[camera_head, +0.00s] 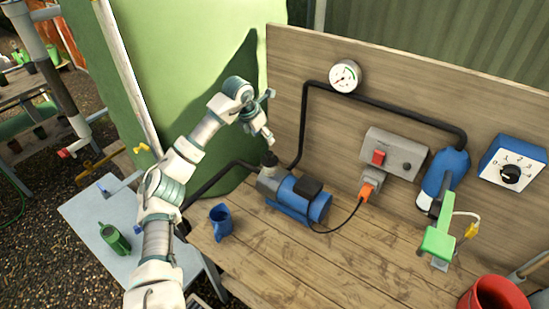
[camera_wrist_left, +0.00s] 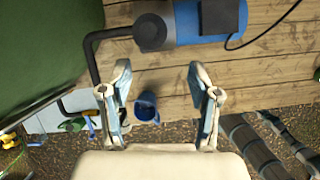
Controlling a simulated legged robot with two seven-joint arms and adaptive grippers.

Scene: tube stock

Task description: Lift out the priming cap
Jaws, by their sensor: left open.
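The blue pump (camera_head: 296,195) lies on the wooden bench, with a grey front end and a dark priming cap (camera_head: 269,158) upright on top of it. In the left wrist view the pump (camera_wrist_left: 186,22) is near the top, and the round dark cap (camera_wrist_left: 150,32) shows at its left end. My left gripper (camera_head: 266,116) is above the cap, apart from it. Its two fingers (camera_wrist_left: 162,90) are spread wide with nothing between them in its grip. My right gripper is not in view.
A blue mug (camera_head: 221,222) stands left of the pump. A black pipe runs from the pump up the backboard to a gauge (camera_head: 345,76). An orange plug (camera_head: 367,191) and cord are at right. A red bucket (camera_head: 494,294) is at the lower right. The middle front bench is clear.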

